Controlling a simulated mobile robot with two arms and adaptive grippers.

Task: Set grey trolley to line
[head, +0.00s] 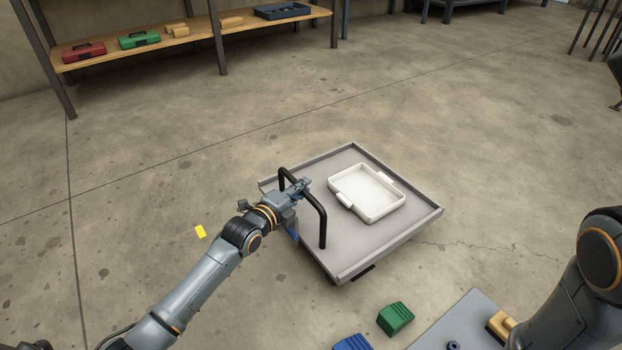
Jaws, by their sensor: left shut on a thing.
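The grey trolley (398,236) is a low flat cart with a raised rim, standing on the concrete floor in the middle of the head view. Its black handle (320,215) rises at its left side. My left gripper (300,188) is shut on the top bar of the handle. A white tray (368,190) with two side grips lies on the trolley deck. A short yellow mark (200,232) is on the floor left of the trolley. Thin dark lines also cross the floor. My right arm shows at the lower right, but its gripper is out of view.
A green block (395,318) and a blue block (352,342) sit below the trolley. A grey panel (450,325) holds a yellow piece (500,323) near my right arm. A wooden shelf (200,40) stands at the back left. Floor left and behind the trolley is clear.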

